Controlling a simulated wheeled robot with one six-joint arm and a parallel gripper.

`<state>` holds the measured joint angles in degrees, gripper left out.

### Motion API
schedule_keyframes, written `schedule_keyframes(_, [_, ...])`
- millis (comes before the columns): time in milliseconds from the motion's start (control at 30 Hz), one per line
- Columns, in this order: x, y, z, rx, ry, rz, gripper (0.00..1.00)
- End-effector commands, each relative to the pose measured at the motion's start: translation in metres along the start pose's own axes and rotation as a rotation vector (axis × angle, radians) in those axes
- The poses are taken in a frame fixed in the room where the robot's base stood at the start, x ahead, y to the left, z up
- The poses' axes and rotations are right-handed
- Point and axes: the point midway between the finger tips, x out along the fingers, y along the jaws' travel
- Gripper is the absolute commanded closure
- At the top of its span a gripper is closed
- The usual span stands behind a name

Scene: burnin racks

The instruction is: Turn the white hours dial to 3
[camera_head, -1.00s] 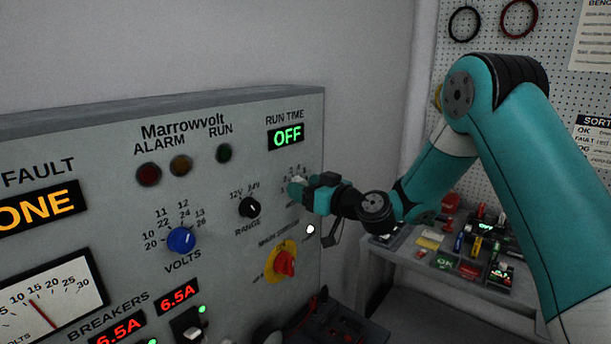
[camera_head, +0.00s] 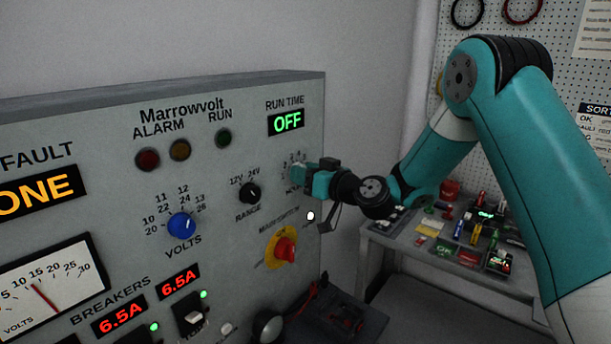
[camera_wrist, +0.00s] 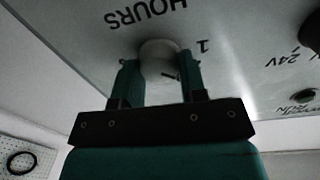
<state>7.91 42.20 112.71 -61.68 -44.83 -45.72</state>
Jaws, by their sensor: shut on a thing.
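The white hours dial (camera_wrist: 158,60) sits on the panel between the two fingers of my gripper (camera_wrist: 160,78) in the wrist view. The fingers are shut on it from both sides. A dark pointer mark shows on the dial's rim, towards the printed 1. The word HOURS and the 1 appear upside down there; other numbers are hidden. In the head view my gripper (camera_head: 306,181) is at the panel's right side, below the RUN TIME display (camera_head: 286,122), which reads OFF. The dial is mostly hidden behind the gripper there.
The black range knob (camera_head: 250,193) is left of my gripper, and the red main switch (camera_head: 285,250) on its yellow plate is below. The blue volts knob (camera_head: 181,226) is farther left. A bench (camera_head: 400,246) with coloured parts stands at the right.

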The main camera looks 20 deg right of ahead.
Motion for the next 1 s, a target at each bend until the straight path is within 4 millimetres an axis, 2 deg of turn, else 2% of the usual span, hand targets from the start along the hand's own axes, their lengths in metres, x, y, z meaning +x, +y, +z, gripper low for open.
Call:
schedule_keyframes(600, [0.0,0.0018,0.0001,0.425,-0.022,0.002,0.85])
schedule_keyframes(1000, [0.0,0.0022,-0.0006,0.538,-0.03,0.002,0.85])
